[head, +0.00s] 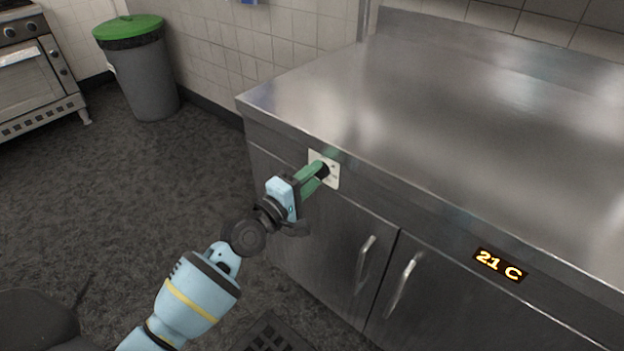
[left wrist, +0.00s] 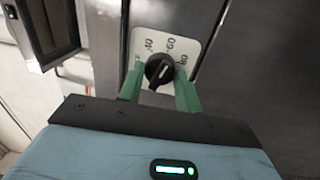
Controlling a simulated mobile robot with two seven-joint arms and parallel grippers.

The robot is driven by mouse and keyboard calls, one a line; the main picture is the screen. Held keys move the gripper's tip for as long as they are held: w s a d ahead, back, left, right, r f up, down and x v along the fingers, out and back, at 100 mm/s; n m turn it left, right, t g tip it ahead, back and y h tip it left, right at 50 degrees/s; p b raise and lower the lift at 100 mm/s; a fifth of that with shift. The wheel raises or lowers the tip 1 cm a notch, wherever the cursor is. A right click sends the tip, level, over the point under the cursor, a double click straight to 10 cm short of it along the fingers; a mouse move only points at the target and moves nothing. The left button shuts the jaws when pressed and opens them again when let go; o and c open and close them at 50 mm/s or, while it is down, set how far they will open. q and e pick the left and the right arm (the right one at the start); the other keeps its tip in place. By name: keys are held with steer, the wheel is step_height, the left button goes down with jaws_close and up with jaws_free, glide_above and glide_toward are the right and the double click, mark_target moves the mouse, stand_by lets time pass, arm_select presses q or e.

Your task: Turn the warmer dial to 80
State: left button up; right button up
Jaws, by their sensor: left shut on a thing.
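The warmer dial (left wrist: 159,69) is a black knob on a white plate (left wrist: 178,34) marked 40, 60 and 80 in the left wrist view. In the head view the dial (head: 323,170) and its plate (head: 333,178) sit on the front of the steel warmer counter (head: 400,140), near its left end. My left gripper (head: 317,174) has its green fingers around the dial and is shut on it. The fingers lie on either side of the knob in the left wrist view. I cannot tell exactly which mark the knob points to. My right gripper is not in view.
An orange display (head: 499,264) on the counter front reads 21 C. Cabinet doors with upright handles (head: 365,264) are below the dial. A grey bin with a green lid (head: 128,27) and an oven (head: 30,75) stand at the back left. The counter top is bare.

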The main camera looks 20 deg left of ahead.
arm_select(q)
steer(key=shift+r+m+g+h+p, duration=0.1)
steer(key=shift+m+g+h+p, duration=0.25)
steer(key=shift+m, duration=4.25)
steer(key=o, duration=1)
steer(key=shift+s+a, duration=0.1)
steer(key=v, duration=0.7)
steer(key=shift+s, duration=0.3)
steer(key=shift+a, duration=0.15)
